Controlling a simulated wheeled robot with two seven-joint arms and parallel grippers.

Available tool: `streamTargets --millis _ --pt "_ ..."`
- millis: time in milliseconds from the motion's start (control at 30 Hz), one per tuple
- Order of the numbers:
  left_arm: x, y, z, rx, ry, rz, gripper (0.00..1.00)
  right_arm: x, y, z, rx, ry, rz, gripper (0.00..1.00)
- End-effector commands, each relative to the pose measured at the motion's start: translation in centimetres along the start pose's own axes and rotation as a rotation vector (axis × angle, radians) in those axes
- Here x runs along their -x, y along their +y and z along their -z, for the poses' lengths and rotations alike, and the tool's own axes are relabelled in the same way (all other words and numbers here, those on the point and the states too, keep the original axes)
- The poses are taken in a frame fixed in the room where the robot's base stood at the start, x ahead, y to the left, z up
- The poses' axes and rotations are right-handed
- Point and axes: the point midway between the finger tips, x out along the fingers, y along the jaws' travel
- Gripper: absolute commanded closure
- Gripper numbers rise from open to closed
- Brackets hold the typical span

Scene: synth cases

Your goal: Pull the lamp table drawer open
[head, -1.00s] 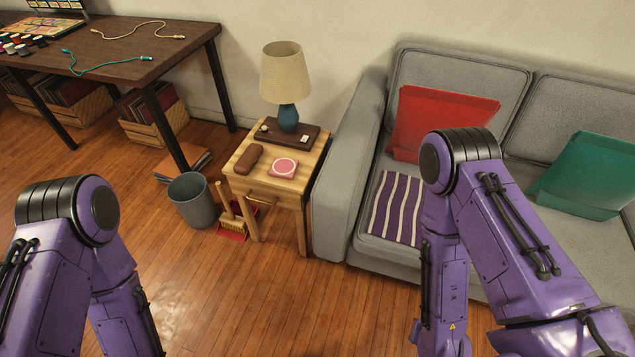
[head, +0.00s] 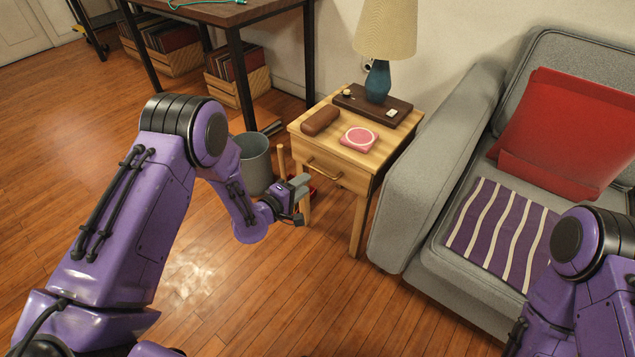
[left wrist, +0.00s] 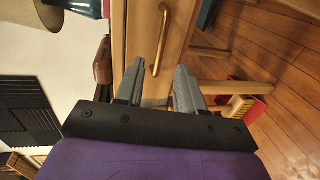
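The wooden lamp table (head: 383,150) stands left of the sofa. Its drawer (head: 345,177) looks shut, with a curved brass handle (head: 322,168) across its front. My left gripper (head: 298,187) is just in front of and left of the handle, near the table's front left leg. In the left wrist view the gripper (left wrist: 161,66) has its two grey fingers apart and empty. The brass handle (left wrist: 160,40) lies just beyond the fingertips there, and I see no clear contact. My right arm shows at the lower right of the head view, but its gripper is out of the frame.
On the tabletop are a lamp (head: 377,75), dark tray (head: 366,106), brown case (head: 320,120) and pink coaster (head: 359,138). A grey bin (head: 256,165) stands behind my left forearm. The sofa arm (head: 430,160) is close on the right. Floor in front is clear.

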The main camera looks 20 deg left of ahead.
Motion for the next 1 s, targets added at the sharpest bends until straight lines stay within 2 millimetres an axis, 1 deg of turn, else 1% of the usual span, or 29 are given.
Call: streamTargets --millis 33,200,333,467,700,767,800,833,1000 --pt "-1.2 -0.2 -0.1 -0.004 -0.002 -0.002 0.62 -0.4 0.0 -0.2 0.000 0.000 0.000 0.57" --pt "-5.0 -0.3 0.0 -0.003 0.000 0.001 0.62 -1.3 -0.1 -0.5 0.000 0.000 0.000 0.57" --pt "-7.0 -0.3 0.1 -0.004 0.002 0.002 0.62 -1.7 -0.1 -0.7 0.000 0.000 0.000 0.57" --pt "-7.8 -0.2 0.1 -0.001 0.003 0.003 0.62 -1.8 -0.1 -0.8 0.000 0.000 0.000 0.57" --pt "-7.9 -0.1 0.1 -0.001 0.004 0.004 0.62 -1.8 -0.1 -0.8 0.000 0.000 0.000 0.57" --pt "-7.9 -0.1 0.1 -0.001 0.004 0.004 0.81 -1.8 -0.1 -0.8 0.000 0.000 0.000 0.57" --pt "-7.9 -0.1 0.1 -0.001 0.004 0.004 0.94 -1.8 -0.1 -0.8 0.000 0.000 0.000 0.57" --pt "-7.9 -0.1 0.1 -0.001 0.004 0.004 1.00 -1.8 -0.1 -0.8 0.000 0.000 0.000 0.57" --pt "-7.9 -0.1 0.1 -0.001 0.004 0.004 1.00 -1.8 -0.1 -0.8 0.000 0.000 0.000 0.57"
